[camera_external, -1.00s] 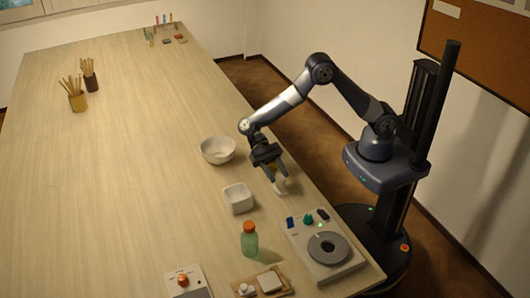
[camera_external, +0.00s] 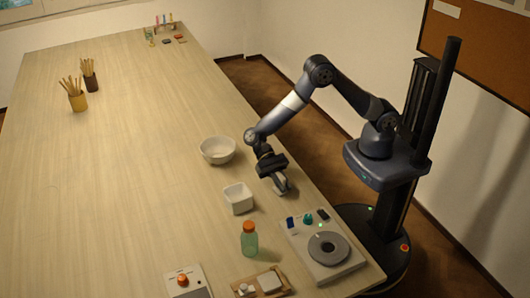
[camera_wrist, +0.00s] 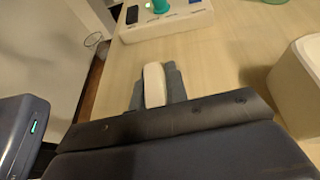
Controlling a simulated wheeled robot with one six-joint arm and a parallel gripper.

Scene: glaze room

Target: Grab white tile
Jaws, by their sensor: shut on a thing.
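The white tile (camera_wrist: 154,86) shows in the wrist view as a small pale block with rounded corners, between the two dark fingers of my gripper (camera_wrist: 156,90). The fingers press on both of its sides. In the external view my gripper (camera_external: 281,184) is low over the table near its right edge, right of the square white bowl. There the tile is mostly hidden by the fingers, and I cannot tell whether it touches the table.
A square white bowl (camera_external: 238,198) stands just left of my gripper, and a round white bowl (camera_external: 217,150) behind it. A grey wheel device (camera_external: 325,249) with coloured knobs stands in front. A green bottle (camera_external: 249,240) is front left. The table's right edge is close.

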